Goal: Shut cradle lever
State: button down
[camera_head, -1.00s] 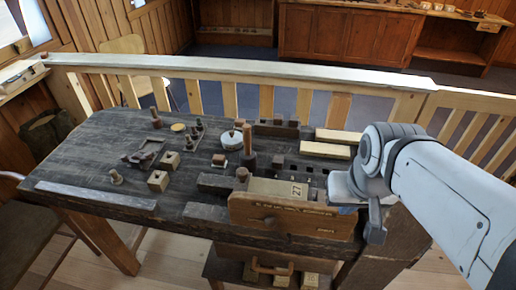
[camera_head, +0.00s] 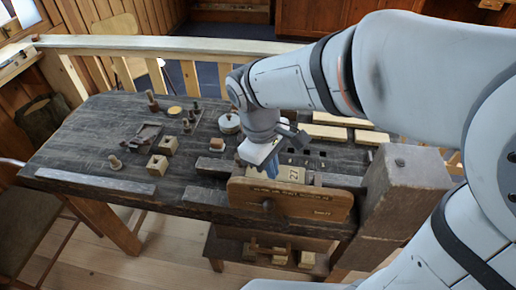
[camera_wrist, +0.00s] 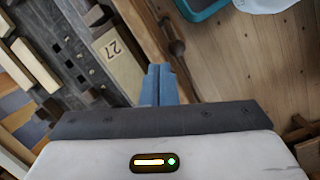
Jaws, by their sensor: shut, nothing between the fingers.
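My gripper (camera_head: 271,167) is shut and empty, its blue fingers pointing down just behind the brown front board (camera_head: 300,203). In the wrist view the closed fingers (camera_wrist: 159,78) are beside the pale block marked 27 (camera_wrist: 117,56). That block (camera_head: 291,174) lies behind the board in the head view. A dark round knob (camera_head: 268,206) sticks out of the board's front; it also shows in the wrist view (camera_wrist: 177,47). A dark, low cradle-like frame (camera_head: 143,136) stands on the left half of the bench. I cannot tell for sure which part is the cradle lever.
The dark workbench (camera_head: 85,150) holds small wooden blocks (camera_head: 157,165), pegs (camera_head: 115,162) and a round tin (camera_head: 229,123). Pale boards (camera_head: 322,131) lie at the back right. A thick dark post (camera_head: 405,180) stands at the right end. The bench's left front is mostly clear.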

jog(key=s+a+f+n+h, duration=0.1)
jog(key=a+n, duration=0.2)
jog(key=a, duration=0.3)
jog(key=s+a+f+n+h+p, duration=0.1)
jog(key=s+a+f+n, duration=0.1)
jog(key=a+n, duration=0.2)
jog(key=shift+a+n+h, duration=0.3)
jog(key=shift+a+h, duration=0.1)
jog(key=shift+a, duration=0.75)
jog(key=p, duration=0.3)
send_near(277, 215)
jog(key=shift+a+f, duration=0.35)
jog(key=shift+f, duration=0.35)
jog(key=shift+a+f, duration=0.3)
jog(key=shift+f, duration=0.4)
jog(key=shift+a+f, duration=0.35)
jog(key=shift+f, duration=0.35)
jog(key=shift+r, duration=0.1)
